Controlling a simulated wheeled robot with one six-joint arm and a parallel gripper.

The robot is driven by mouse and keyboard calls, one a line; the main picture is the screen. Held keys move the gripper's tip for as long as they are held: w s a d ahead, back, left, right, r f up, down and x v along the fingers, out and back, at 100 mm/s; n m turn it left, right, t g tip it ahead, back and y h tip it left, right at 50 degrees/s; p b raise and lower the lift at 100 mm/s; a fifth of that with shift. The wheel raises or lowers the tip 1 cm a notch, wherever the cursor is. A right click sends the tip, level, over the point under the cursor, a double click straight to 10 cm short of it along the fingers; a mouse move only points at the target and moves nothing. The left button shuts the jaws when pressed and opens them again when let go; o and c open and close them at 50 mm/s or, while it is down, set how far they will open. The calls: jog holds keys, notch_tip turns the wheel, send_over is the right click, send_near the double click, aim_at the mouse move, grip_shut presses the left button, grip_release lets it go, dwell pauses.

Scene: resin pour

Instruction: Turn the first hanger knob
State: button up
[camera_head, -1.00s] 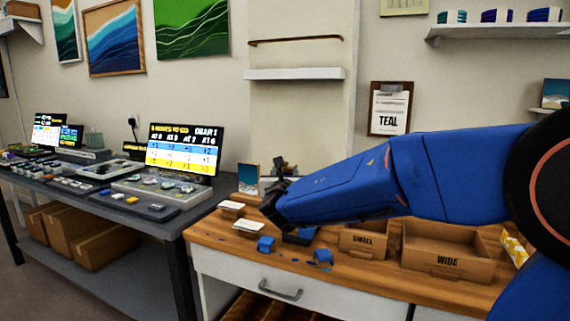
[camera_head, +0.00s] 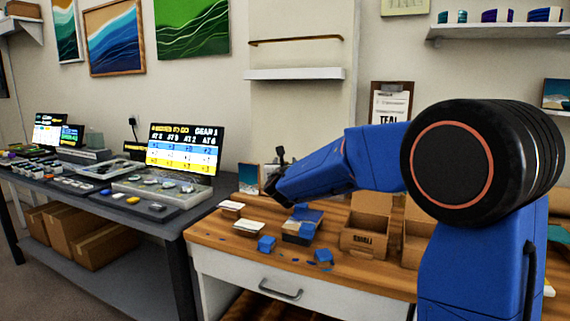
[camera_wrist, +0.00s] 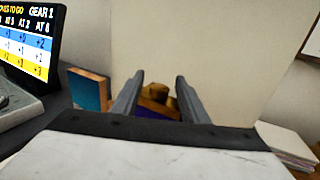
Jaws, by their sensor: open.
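My gripper shows in the wrist view (camera_wrist: 158,92) as two grey fingers, apart and open. Between and beyond the fingers is a small brown, knob-like piece (camera_wrist: 157,91) above something dark purple. It looks apart from both fingers, but I cannot tell whether it is the first hanger knob. In the head view, my gripper (camera_head: 273,178) is above the back of the wooden workbench (camera_head: 340,275), near a small framed picture (camera_head: 249,179). No hanger knob can be made out clearly there.
A screen (camera_head: 185,148) and console (camera_head: 160,190) stand on the dark table to the left. A cardboard box marked SMALL (camera_head: 364,241), blue pieces (camera_head: 266,244) and white-topped blocks (camera_head: 248,227) are on the workbench. My arm hides the bench's right part.

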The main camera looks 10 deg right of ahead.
grip_shut()
jog(key=shift+a+m+h, duration=0.1)
jog(key=shift+m+h, duration=0.2)
jog(key=shift+h, duration=0.2)
jog(key=shift+m+g+h, duration=0.8)
jog(key=shift+m+h, duration=0.3)
jog(key=shift+h, duration=0.5)
jog(key=m+g+h, duration=0.3)
jog(key=h, duration=0.1)
jog(key=shift+m+h, duration=0.3)
jog(key=m+g+h, duration=0.3)
jog(key=g, duration=0.1)
jog(key=shift+m+g, duration=0.3)
jog(key=shift+g, duration=0.1)
jog(key=shift+m+g+h, duration=0.5)
jog(key=shift+m+g, duration=0.5)
jog(key=shift+g, duration=0.4)
jog(key=shift+m+g+h, duration=0.5)
jog(key=shift+m+g, duration=0.5)
jog(key=shift+g, duration=0.8)
